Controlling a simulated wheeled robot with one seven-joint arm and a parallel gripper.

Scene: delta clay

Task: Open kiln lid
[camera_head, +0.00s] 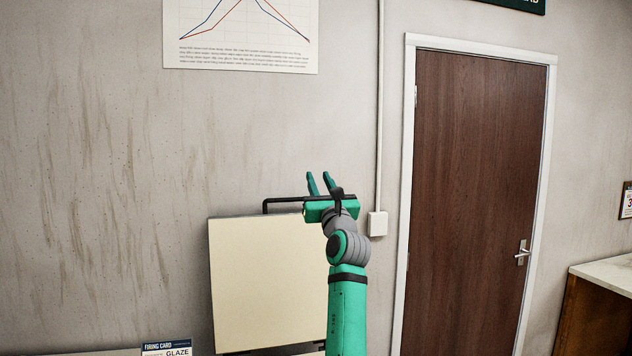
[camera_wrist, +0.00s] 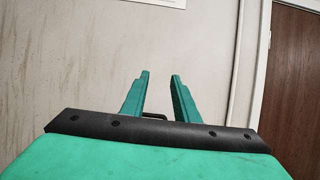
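The kiln lid (camera_head: 265,280) is a cream panel that stands raised, close to upright, in front of the wall in the head view. Its black handle (camera_head: 283,200) runs along the top edge, and its right part is hidden by my gripper. My gripper (camera_head: 319,174) is at the lid's upper right corner, fingers pointing up and apart. The wrist view shows the two green fingers (camera_wrist: 160,74) with a clear gap. A short dark bar, apparently the handle (camera_wrist: 155,116), shows low between them. Whether it touches a finger I cannot tell.
A firing card (camera_head: 166,348) stands at the bottom edge, left of the lid. A wall box (camera_head: 377,224) with a conduit is right of my gripper. A brown door (camera_head: 470,200) and a counter (camera_head: 604,275) are farther right.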

